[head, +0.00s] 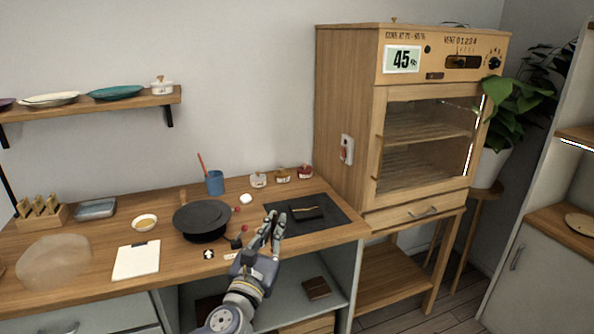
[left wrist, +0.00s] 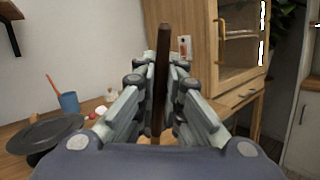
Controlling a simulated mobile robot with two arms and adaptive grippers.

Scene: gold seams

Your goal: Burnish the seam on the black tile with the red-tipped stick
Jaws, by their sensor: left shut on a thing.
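My left gripper (head: 274,222) is in front of the dark mat's left edge, its fingers pointing toward the back. In the left wrist view its fingers are closed around a slim brown stick (left wrist: 162,75) that stands up between them. I cannot see a red tip on that stick. The black tile (head: 307,214) lies on the dark mat (head: 335,217), right of the gripper and apart from it. A thin pale line shows on the tile, too small to make out as a seam. A red ball-shaped tip (head: 244,229) shows left of the gripper. My right gripper is out of view.
A black round turntable (head: 202,218) stands left of the gripper. A blue cup (head: 215,183) and several small jars (head: 258,180) stand behind. A white sheet (head: 136,260) and small bowl (head: 144,222) lie left. A wooden cabinet (head: 345,120) stands right of the bench.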

